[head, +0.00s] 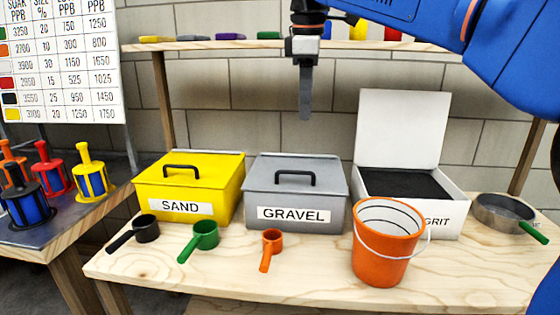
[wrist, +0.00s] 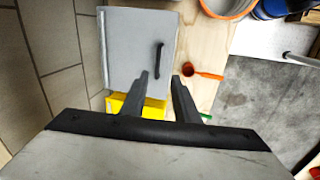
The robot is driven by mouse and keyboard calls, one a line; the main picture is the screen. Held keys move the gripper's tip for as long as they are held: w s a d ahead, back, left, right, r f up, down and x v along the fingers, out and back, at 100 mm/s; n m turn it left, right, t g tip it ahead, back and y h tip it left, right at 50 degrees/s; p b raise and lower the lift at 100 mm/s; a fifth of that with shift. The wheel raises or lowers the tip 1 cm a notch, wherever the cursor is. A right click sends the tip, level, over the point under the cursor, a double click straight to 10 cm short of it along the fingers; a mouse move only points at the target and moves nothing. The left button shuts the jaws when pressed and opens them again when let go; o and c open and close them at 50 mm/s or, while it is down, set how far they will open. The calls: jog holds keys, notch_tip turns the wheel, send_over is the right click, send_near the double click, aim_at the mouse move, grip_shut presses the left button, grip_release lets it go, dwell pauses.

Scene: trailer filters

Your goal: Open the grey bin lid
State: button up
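The grey bin (head: 253,205), labelled GRAVEL, stands in the middle of the wooden bench. Its grey lid (head: 265,173) is closed, with a black handle (head: 295,180) on top. The lid (wrist: 125,50) and handle (wrist: 158,58) also show in the wrist view. My gripper (head: 306,118) points down above the grey bin, clear of the handle. In the wrist view, my gripper (wrist: 160,76) has its two fingers apart with nothing between them. The handle appears just beyond the fingertips there.
The closed yellow SAND bin (head: 190,185) stands left of the grey bin. The GRIT bin's white lid (head: 402,125) stands open on the right. An orange bucket (head: 385,250) and scoops, including an orange one (head: 271,245), sit in front. A shelf (head: 225,45) runs behind.

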jog(key=a, duration=0.2)
send_over(295, 185)
notch_tip(295, 185, down, 16)
jog(key=shift+s+f, duration=0.1)
jog(key=shift+f, duration=0.15)
dwell(0.3)
grip_shut()
